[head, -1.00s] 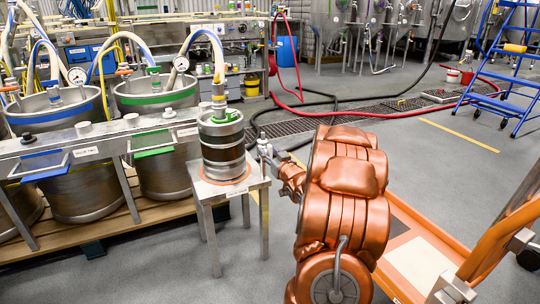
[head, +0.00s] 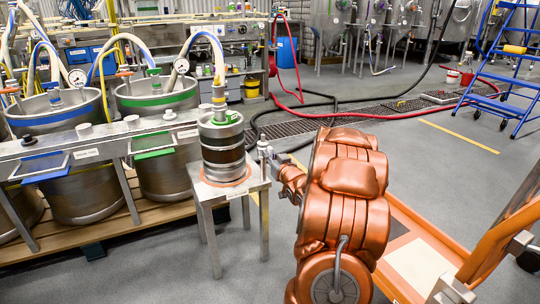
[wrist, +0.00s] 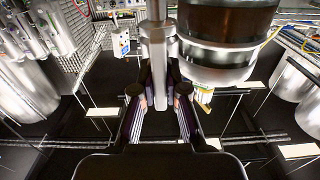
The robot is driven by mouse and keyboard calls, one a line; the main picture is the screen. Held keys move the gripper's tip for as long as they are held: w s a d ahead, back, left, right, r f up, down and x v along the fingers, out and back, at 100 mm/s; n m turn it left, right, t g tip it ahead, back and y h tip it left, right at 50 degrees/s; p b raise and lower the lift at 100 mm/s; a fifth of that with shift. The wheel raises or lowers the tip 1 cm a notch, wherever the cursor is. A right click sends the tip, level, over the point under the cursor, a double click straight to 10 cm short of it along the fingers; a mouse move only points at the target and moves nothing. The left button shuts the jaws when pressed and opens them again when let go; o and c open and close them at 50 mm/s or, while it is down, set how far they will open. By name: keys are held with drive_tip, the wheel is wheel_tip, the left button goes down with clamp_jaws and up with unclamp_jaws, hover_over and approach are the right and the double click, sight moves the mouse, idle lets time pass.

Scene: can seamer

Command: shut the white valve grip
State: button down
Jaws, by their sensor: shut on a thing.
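My gripper (wrist: 159,100) is shut on an upright pale grey metal piece (wrist: 157,50) in the wrist view, with one finger on each side. In the head view my gripper (head: 273,160) is small, beside the right of the steel keg (head: 222,145). I cannot tell which part is the white valve grip.
Two large steel kettles (head: 156,98) with hoses and gauges stand at left behind the rail (head: 100,140). Black and red hoses (head: 330,105) lie on the floor behind. A blue ladder (head: 505,75) stands at the back right. The grey floor (head: 440,150) at right is open.

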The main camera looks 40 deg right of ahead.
drive_tip(key=shift+r+p, duration=0.15)
drive_tip(key=shift+p, duration=0.2)
drive_tip(key=shift+r+m+p, duration=0.2)
drive_tip(key=shift+m+p, duration=0.4)
drive_tip(key=shift+p, duration=0.5)
drive_tip(key=m+p, duration=0.2)
drive_tip(key=p, duration=0.2)
drive_tip(key=shift+d, duration=0.1)
drive_tip(key=m+p, duration=0.2)
drive_tip(key=p, duration=0.1)
drive_tip(key=m+p, duration=0.2)
drive_tip(key=p, duration=0.1)
drive_tip(key=shift+s+d+f, duration=0.1)
drive_tip(key=shift+d+f, duration=0.05)
drive_tip(key=shift+f, duration=0.05)
drive_tip(key=shift+f+m+p, duration=0.15)
drive_tip(key=shift+m+p, duration=0.65)
drive_tip(key=shift+f, duration=0.1)
drive_tip(key=c, duration=1.2)
unclamp_jaws()
